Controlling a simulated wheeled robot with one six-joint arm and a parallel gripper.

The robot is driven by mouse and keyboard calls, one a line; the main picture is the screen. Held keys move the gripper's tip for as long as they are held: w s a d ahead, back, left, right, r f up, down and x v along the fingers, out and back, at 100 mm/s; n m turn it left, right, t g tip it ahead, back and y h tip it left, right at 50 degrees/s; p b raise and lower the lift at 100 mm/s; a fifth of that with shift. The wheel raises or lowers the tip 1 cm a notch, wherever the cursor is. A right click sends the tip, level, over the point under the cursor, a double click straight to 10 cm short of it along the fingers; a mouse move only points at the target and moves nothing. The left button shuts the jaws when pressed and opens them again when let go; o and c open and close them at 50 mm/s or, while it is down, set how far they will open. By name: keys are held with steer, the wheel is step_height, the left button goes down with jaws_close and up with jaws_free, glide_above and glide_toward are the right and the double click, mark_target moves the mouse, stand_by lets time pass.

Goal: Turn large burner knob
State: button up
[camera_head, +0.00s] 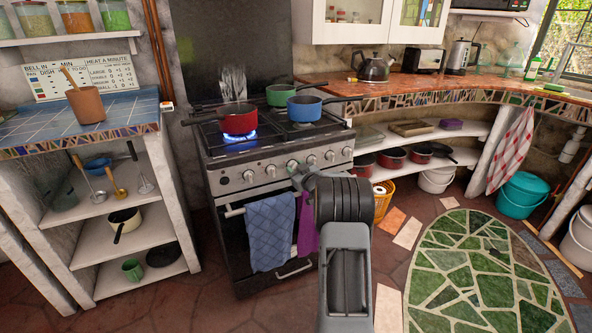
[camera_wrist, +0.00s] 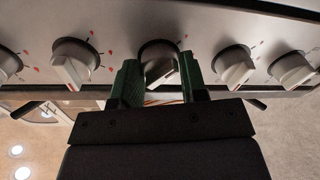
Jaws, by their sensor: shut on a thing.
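The stove (camera_head: 262,150) stands in the middle of the head view, with a row of several pale knobs along its front panel. In the wrist view my gripper (camera_wrist: 160,72) has its two green fingers on either side of the middle knob (camera_wrist: 163,66), shut on it. Its pointer bar lies between the fingers and leans a little. In the head view my gripper (camera_head: 298,174) is at the panel and partly hides that knob. A blue flame (camera_head: 238,136) burns under the red pot (camera_head: 236,118) at the front left burner, with steam above it.
Knobs flank my gripper closely, one on the left (camera_wrist: 73,62) and one on the right (camera_wrist: 235,67) in the wrist view. A blue pot (camera_head: 305,108) and a green pot (camera_head: 281,95) stand on other burners. A blue towel (camera_head: 270,233) hangs on the oven handle.

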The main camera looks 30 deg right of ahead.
steer(key=shift+c, duration=1.4)
